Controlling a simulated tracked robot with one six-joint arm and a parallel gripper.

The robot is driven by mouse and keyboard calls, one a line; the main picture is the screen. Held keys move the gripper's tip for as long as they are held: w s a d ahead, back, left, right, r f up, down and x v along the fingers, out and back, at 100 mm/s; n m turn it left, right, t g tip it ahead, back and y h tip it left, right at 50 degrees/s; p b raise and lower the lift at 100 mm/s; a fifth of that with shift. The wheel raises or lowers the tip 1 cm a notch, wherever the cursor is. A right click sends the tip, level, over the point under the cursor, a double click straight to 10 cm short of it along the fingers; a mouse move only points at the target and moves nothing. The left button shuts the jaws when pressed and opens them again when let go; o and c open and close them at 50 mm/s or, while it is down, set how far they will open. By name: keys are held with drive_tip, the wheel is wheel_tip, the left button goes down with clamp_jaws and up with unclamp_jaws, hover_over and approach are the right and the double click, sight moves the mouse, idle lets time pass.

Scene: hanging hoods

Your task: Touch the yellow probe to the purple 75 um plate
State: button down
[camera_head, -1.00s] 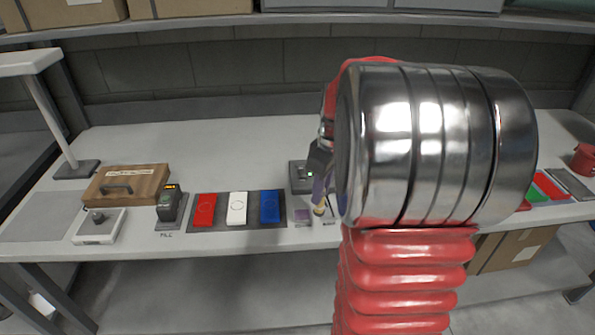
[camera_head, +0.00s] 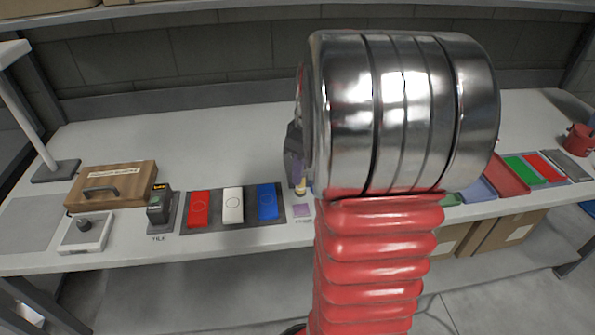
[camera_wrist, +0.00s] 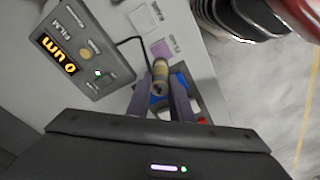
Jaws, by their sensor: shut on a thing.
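My gripper (camera_wrist: 166,98) is shut on the yellow probe (camera_wrist: 161,70), a short yellow-tan cylinder with a cable, in the wrist view. The probe also shows in the head view (camera_head: 301,187), partly hidden by my arm. The purple plate (camera_wrist: 161,49) lies on the bench just beyond the probe's far end in the wrist view. In the head view the plate (camera_head: 302,210) lies just below the probe. I cannot tell whether they touch. The grey film gauge (camera_wrist: 84,50) reads "0 um" in orange.
A pale plate (camera_wrist: 144,20) lies beside the purple one. A dark mat (camera_head: 292,211) with red, white and blue tiles is to the left. A gauge on a stand (camera_head: 159,207) and a wooden box (camera_head: 135,181) stand further left. Coloured trays (camera_head: 507,176) lie at right.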

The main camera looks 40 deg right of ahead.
sight(301, 189)
drive_tip(key=shift+f, duration=2.9)
drive_tip(key=shift+s+f, duration=0.1)
drive_tip(key=shift+f, duration=0.45)
idle(0.5)
drive_tip(key=shift+r, duration=0.1)
drive_tip(key=shift+r, duration=3.5)
